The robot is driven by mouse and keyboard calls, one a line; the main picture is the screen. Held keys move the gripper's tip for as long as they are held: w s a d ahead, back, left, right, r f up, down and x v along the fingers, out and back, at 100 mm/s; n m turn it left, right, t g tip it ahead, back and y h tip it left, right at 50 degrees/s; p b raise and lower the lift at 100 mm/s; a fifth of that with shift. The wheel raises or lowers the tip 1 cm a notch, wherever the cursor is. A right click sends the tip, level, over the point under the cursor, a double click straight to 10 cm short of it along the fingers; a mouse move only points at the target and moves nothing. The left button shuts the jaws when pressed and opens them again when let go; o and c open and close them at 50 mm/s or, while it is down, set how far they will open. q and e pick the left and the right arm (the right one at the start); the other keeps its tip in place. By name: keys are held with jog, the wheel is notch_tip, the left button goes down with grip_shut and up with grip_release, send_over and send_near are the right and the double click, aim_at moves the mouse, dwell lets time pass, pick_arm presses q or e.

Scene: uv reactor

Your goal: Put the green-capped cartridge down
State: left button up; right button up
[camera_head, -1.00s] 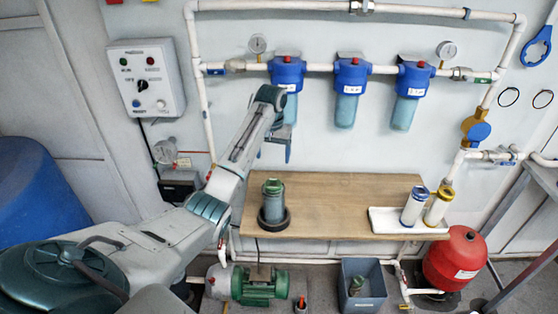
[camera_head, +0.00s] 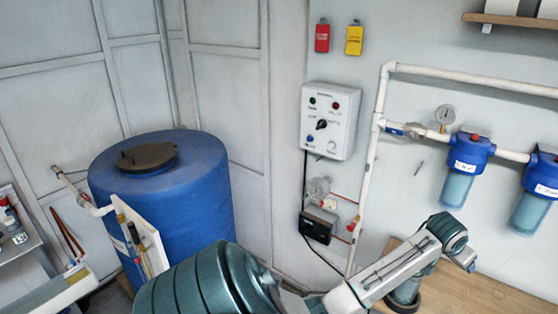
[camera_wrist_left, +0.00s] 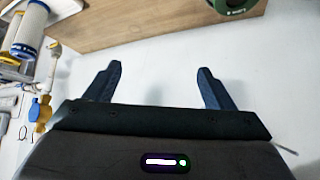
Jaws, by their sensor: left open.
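My left gripper (camera_wrist_left: 160,70) is open and empty; its two dark fingers stand apart over pale wall in the left wrist view. In the head view my left gripper (camera_head: 466,262) is small beside the bench, its fingers barely showing. A round green part with a white label (camera_wrist_left: 234,5) is cut off at the top edge of the wrist view, apart from the fingers. It may be the green cap. In the head view a bluish clear vessel (camera_head: 406,291) in a dark ring stands on the bench, mostly hidden by my arm. My right gripper is not in view.
The wooden bench (camera_head: 460,292) lies at lower right. Blue filter housings (camera_head: 467,165) hang from white pipes above it. A control box (camera_head: 330,120) is on the wall. A blue barrel (camera_head: 165,200) stands left. A white-and-blue cartridge (camera_wrist_left: 28,32) shows in the wrist view.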

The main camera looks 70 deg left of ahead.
pick_arm(q)
jog(key=s+d+f+g, duration=0.1)
jog(key=s+f, duration=0.7)
jog(key=f, duration=0.6)
jog(key=s+d+f+g, duration=0.1)
jog(key=s+f, duration=0.7)
jog(key=f, duration=0.6)
jog(key=s+d+f, duration=0.2)
jog(key=s+f, duration=0.5)
jog(key=f, duration=0.8)
jog(key=s+d+f+g, duration=0.1)
jog(key=s+f, duration=0.4)
jog(key=s, duration=0.7)
jog(key=s+d+f+m+g, duration=0.1)
jog(key=s+f, duration=0.5)
jog(key=s, duration=0.7)
jog(key=s+f+g, duration=0.2)
jog(key=s+f, duration=0.4)
jog(key=s, duration=0.7)
jog(key=shift+d+m+g, duration=0.3)
jog(key=shift+d, duration=0.1)
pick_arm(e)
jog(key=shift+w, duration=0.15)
pick_arm(q)
jog(key=shift+f, duration=0.1)
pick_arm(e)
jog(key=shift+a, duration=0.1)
